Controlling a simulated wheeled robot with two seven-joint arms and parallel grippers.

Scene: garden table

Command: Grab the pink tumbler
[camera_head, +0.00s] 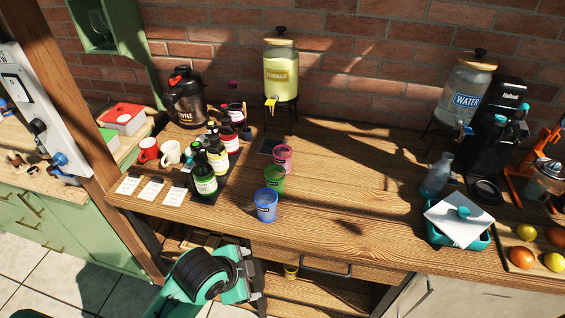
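The pink tumbler (283,160) stands upright on the wooden counter, behind a green tumbler (274,178) and a blue tumbler (266,205). The three form a short row running toward the front edge. My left gripper (253,284) is at the bottom of the view, in front of the counter and well short of the pink tumbler. Its fingers are dark and small, so I cannot see whether they are open. My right gripper is not in view.
Bottles (204,178) stand left of the tumblers, and a lemonade dispenser (281,72) stands behind. A water dispenser (465,95), a glass bottle (437,175) and a teal bin (458,238) are at right. The counter (350,190) right of the tumblers is clear.

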